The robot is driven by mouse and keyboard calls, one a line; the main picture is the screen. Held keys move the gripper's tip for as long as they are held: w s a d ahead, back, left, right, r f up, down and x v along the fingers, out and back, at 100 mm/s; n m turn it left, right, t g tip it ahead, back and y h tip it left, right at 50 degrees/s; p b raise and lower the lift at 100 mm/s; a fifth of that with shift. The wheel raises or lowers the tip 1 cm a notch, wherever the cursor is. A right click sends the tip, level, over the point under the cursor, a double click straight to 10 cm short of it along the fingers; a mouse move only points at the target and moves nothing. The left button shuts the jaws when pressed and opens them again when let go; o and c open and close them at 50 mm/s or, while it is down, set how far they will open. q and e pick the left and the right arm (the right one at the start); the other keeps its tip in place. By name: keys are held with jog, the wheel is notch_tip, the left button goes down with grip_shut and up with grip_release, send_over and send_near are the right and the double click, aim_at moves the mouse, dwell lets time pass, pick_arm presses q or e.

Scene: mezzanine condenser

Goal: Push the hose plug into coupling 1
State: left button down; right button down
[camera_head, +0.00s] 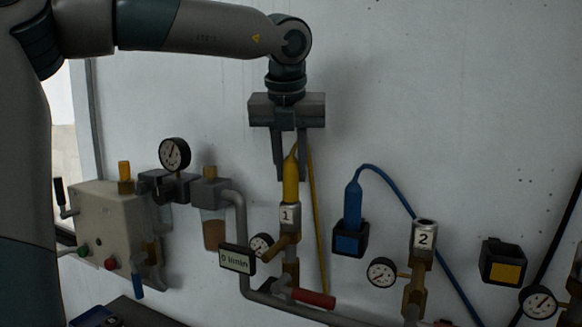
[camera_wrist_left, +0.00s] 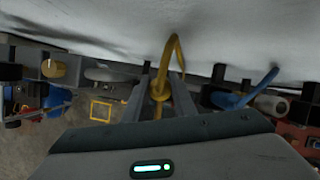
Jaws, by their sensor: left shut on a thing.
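The yellow hose plug (camera_head: 291,184) stands upright in the head view, its lower end at the top of coupling 1 (camera_head: 289,216), a brass fitting with a white "1" label. I cannot tell how deep it sits. My left gripper (camera_head: 290,172) points down from above and is shut on the plug, with a finger on each side. In the left wrist view the yellow hose (camera_wrist_left: 172,62) bends up between the fingers (camera_wrist_left: 160,92). The right gripper is not in view.
An empty holder with a yellow mark (camera_head: 503,263) is further right. A flow display (camera_head: 237,259) and a red-handled valve (camera_head: 312,298) are below.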

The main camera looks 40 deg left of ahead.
pick_arm(q)
jog(key=c, duration=1.4)
grip_release()
jog(key=shift+s+r, duration=0.15)
jog(key=shift+r, duration=0.25)
jog(key=shift+b+v, duration=0.65)
jog(key=shift+v, duration=7.65)
